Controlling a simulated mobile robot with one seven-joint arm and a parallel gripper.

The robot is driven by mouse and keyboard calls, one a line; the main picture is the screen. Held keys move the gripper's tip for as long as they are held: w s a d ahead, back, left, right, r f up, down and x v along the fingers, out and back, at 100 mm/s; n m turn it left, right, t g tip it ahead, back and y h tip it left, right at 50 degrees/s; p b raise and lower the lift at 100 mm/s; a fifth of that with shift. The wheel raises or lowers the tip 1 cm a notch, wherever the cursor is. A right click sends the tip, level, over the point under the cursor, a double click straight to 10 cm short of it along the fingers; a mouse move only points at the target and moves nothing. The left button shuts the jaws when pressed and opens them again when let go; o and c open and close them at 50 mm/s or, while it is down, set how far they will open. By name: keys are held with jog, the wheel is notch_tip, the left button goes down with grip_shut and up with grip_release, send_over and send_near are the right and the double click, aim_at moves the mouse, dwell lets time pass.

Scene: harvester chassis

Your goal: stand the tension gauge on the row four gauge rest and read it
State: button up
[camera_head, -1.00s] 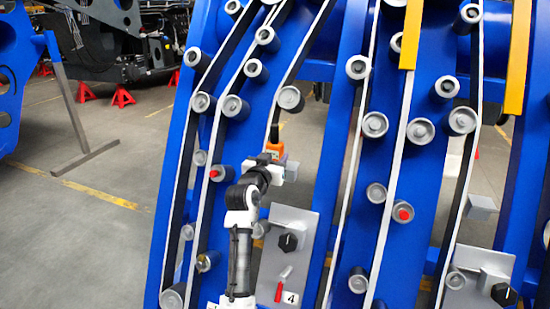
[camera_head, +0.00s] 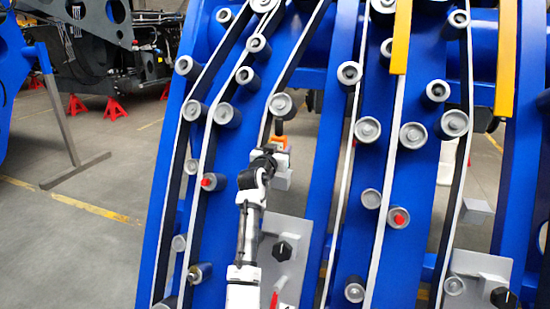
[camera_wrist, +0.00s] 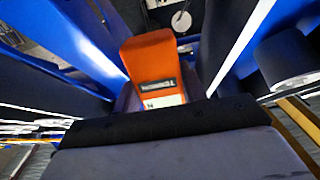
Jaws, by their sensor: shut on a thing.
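The tension gauge (camera_head: 279,143) is an orange block with a dark tip on top. My gripper (camera_head: 266,152) is shut on it. In the wrist view the gauge (camera_wrist: 149,58) stands up out of my gripper (camera_wrist: 150,108), showing a small dark display and a white label marked N; the reading is too small to make out. The row four gauge rest (camera_head: 282,179), a small grey block on the blue frame, lies just below the gauge and is partly hidden by my gripper. The gauge looks roughly upright; I cannot tell whether it touches the rest.
A grey plate with a black knob (camera_head: 282,251) and a red lever is below the rest. Rollers, such as one just above the gauge (camera_head: 283,105), and pale belts crowd the blue frame. A similar grey block (camera_head: 476,211) is at right. Open floor lies left.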

jog(key=shift+w+d+f+b, duration=0.25)
jog(key=shift+w+f+b, duration=0.4)
jog(key=shift+f+b, duration=1)
jog(key=shift+f, duration=0.15)
jog(key=shift+f+b, duration=0.35)
jog(key=shift+f, duration=0.05)
jog(key=o, duration=1.2)
jog(key=b+v, duration=0.1)
jog(key=v, duration=1.2)
jog(key=shift+s+a+b, duration=0.15)
jog(key=shift+s+b, duration=0.2)
jog(key=shift+b, duration=0.05)
jog(key=shift+r, duration=0.1)
